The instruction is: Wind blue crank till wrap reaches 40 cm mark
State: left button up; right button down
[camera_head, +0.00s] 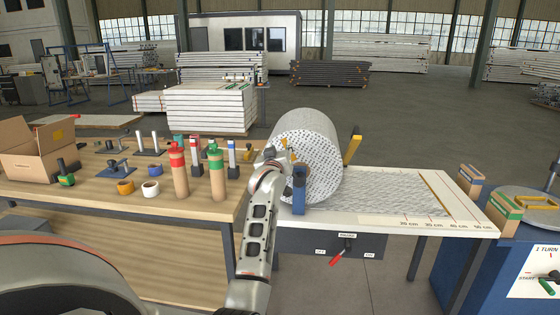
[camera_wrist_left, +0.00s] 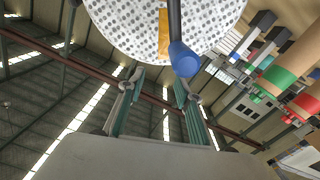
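The white, dotted wrap roll (camera_head: 312,150) stands at the left end of the white measuring board (camera_head: 390,222). A sheet of wrap (camera_head: 385,190) lies along the board, with a yellow strip (camera_head: 437,193) across its right end near the 40 cm label. The blue crank (camera_head: 299,190) is at the roll's near face, partly behind my left arm. My left gripper (camera_head: 272,165) is close to that face. In the left wrist view my gripper (camera_wrist_left: 158,85) is open, with the blue crank's rounded end (camera_wrist_left: 184,60) just beyond its fingertips, seemingly ungripped. My right gripper is not in view.
A wooden table (camera_head: 110,200) at left holds a cardboard box (camera_head: 38,148), tape rolls and red- and green-topped bottles. A switch box with a red lever (camera_head: 337,259) hangs below the board. A yellow lever (camera_head: 352,148) stands right of the roll. A blue turntable station (camera_head: 530,205) is at far right.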

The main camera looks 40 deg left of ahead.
pick_arm(q)
jog(key=shift+r, duration=2.4)
